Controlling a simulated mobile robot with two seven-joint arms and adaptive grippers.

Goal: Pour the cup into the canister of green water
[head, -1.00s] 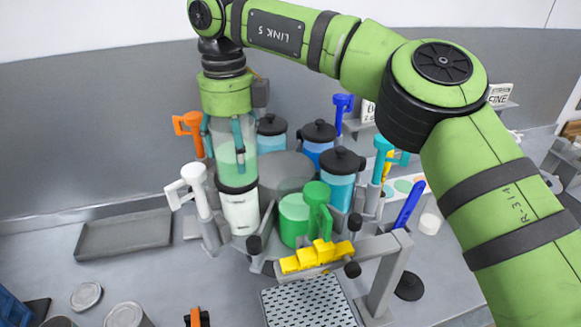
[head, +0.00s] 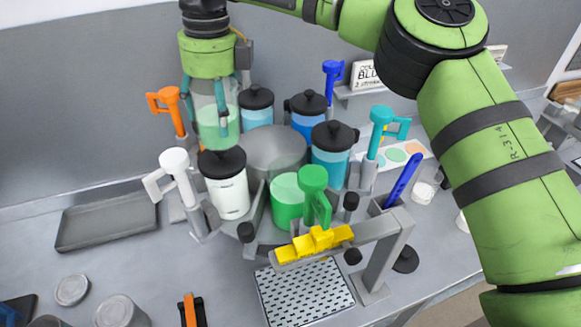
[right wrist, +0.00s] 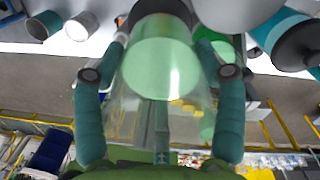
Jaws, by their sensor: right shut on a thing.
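My right gripper (head: 212,98) is shut on a clear cup (head: 217,120) part-filled with pale green liquid. The cup looks upright. In the head view it appears just above and behind the black lid of a white canister, left of the green canister; I cannot tell the gap. The canister of green water (head: 287,202) stands at the front of the carousel, with no black lid visible on it. A green handle partly covers its right side. In the right wrist view the cup (right wrist: 160,75) sits between both teal fingers. My left gripper is not in view.
The white canister (head: 229,196) and several blue canisters with black lids (head: 330,160) surround the grey central drum (head: 275,150). Colored handles, such as the white one (head: 175,162), stick up around them. A yellow piece (head: 315,243) on a grey arm stands in front. A grey tray (head: 105,228) lies left.

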